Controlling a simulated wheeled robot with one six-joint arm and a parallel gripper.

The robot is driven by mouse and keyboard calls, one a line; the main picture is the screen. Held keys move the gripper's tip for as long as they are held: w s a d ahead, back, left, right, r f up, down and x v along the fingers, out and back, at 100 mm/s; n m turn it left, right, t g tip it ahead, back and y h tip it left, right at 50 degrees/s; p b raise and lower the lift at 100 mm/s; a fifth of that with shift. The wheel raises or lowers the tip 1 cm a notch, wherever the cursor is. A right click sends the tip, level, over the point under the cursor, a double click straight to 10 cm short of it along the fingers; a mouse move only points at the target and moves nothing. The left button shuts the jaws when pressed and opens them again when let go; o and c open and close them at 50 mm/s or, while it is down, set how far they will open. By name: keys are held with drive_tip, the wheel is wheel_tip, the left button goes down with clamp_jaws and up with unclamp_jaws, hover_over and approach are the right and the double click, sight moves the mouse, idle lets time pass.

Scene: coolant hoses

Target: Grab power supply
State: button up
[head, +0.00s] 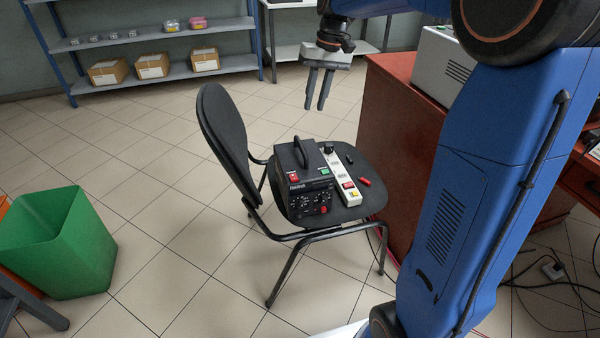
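The power supply (310,196) is a black box with a dark carrying handle on top, a red switch, a green label and several knobs on its front. It sits upright on the seat of a black chair (366,176). My gripper (318,104) hangs above and slightly right of the power supply, fingers pointing down, clear of it. The two fingers are apart with a narrow gap between them, and nothing shows between them.
A white power strip (342,180) lies right of the power supply, with small red (364,182) and black pieces beside it. The chair's backrest (222,125) rises at left. A red-brown desk (395,140) stands close at right.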

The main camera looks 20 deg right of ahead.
sight(302, 147)
drive_tip(key=f, duration=0.4)
drive_tip(key=a+f, duration=0.1)
drive_tip(key=f, duration=0.3)
drive_tip(key=a+f, duration=0.1)
drive_tip(key=f, duration=0.3)
drive_tip(key=shift+w+a, duration=0.1)
drive_tip(key=shift+a, duration=0.15)
drive_tip(key=shift+a+f, duration=0.2)
drive_tip(key=shift+f, duration=0.65)
drive_tip(key=shift+a+f, duration=0.25)
drive_tip(key=shift+f, duration=0.55)
drive_tip(key=shift+a+f, duration=0.2)
drive_tip(key=shift+f, duration=0.65)
clamp_jaws()
drive_tip(key=shift+r, duration=0.15)
